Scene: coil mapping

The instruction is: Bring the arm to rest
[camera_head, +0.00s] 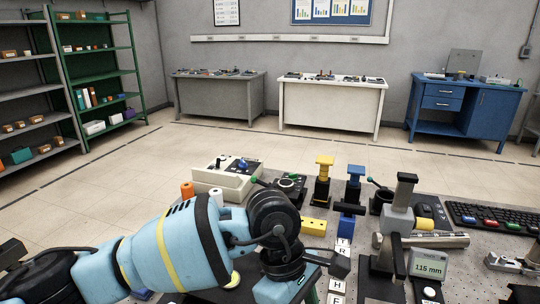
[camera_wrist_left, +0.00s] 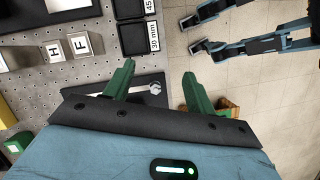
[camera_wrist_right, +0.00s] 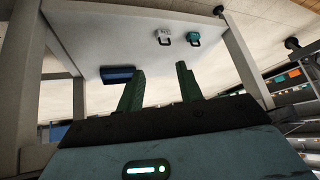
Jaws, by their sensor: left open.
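My left arm (camera_head: 190,245) reaches in from the left over the front of the workbench in the head view. Its wrist is bent down at the bench's near edge, and its fingers are mostly hidden there. In the left wrist view, my left gripper (camera_wrist_left: 158,72) has its green fingers spread with nothing between them. It is at the bench edge, with the floor to its right. My right gripper (camera_wrist_right: 160,70) shows only in the right wrist view, its green fingers apart and empty. A pale panel with legs (camera_wrist_right: 100,42) lies beyond it.
The perforated workbench (camera_head: 340,190) holds a beige control box (camera_head: 226,176), a yellow block (camera_head: 314,226), letter tiles (camera_head: 338,266), a 115 mm display (camera_head: 429,264) and a keyboard (camera_head: 500,218). Dark size-marked squares (camera_wrist_left: 133,38) lie near my left fingers. Open floor (camera_head: 140,165) lies beyond.

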